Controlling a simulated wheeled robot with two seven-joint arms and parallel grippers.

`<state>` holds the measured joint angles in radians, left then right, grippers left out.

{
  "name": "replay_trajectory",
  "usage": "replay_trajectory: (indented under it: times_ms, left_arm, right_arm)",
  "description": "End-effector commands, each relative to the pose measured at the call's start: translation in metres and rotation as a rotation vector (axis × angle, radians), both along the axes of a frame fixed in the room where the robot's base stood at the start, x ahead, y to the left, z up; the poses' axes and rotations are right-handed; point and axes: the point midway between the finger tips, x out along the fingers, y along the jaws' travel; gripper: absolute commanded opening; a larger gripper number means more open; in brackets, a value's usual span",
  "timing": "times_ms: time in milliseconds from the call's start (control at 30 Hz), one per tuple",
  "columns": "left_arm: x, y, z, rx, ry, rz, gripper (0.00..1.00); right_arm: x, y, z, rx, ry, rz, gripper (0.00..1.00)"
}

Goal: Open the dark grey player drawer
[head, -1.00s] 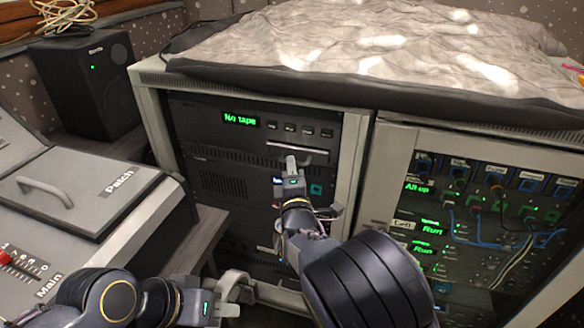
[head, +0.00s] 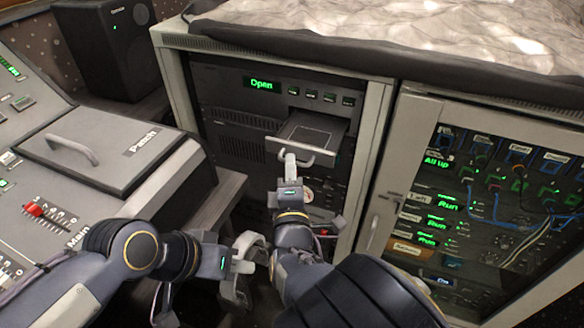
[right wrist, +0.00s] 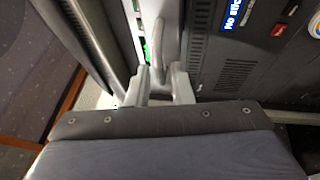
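The dark grey player drawer (head: 312,136) stands out from the upper part of the rack, below a display (head: 262,84) reading "Open". A pale handle (head: 318,156) runs across its front. My right gripper (head: 290,161) is at the left part of this handle. In the right wrist view, the handle bar (right wrist: 158,58) lies between the two fingers (right wrist: 160,88), which look closed on it. My left gripper (head: 245,267) is lower, in front of the rack and away from the drawer; its finger gap does not show clearly.
A rack with patch cables and a hinged frame (head: 392,175) stands to the right. A console with a Patch lid (head: 100,148) and a red fader (head: 34,209) is at the left. A black speaker (head: 112,45) stands behind. A grey cloth (head: 420,35) covers the rack top.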

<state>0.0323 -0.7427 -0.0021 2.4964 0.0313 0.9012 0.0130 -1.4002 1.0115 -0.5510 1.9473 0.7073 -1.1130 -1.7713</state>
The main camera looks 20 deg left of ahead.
Motion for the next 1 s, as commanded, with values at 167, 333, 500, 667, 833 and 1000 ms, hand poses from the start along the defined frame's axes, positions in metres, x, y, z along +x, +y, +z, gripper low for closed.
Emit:
replay_trajectory:
  times_ms: [167,333,500,667,833,1000]
  left_arm:
    - [0.0,0.0,0.0,0.0,0.0,0.0,0.36]
    - [0.0,0.0,0.0,0.0,0.0,0.0,0.36]
    - [0.0,0.0,0.003,0.0,0.0,0.0,0.36]
    - [0.0,0.0,0.006,0.0,0.0,0.0,0.36]
    - [0.0,0.0,0.008,0.0,0.0,0.0,0.36]
    - [0.0,0.0,0.008,0.0,0.0,0.0,0.36]
  right_arm:
    - [0.0,0.0,0.0,0.0,0.0,-0.001,0.31]
    - [0.0,0.0,0.0,0.0,0.0,-0.001,0.31]
    - [-0.016,-0.005,-0.002,-0.001,0.0,0.003,0.31]
    - [-0.042,-0.015,-0.007,-0.002,0.001,0.002,0.31]
    - [-0.064,-0.023,-0.011,0.0,0.001,0.002,0.31]
    - [-0.072,-0.028,-0.012,0.001,-0.001,-0.001,0.31]
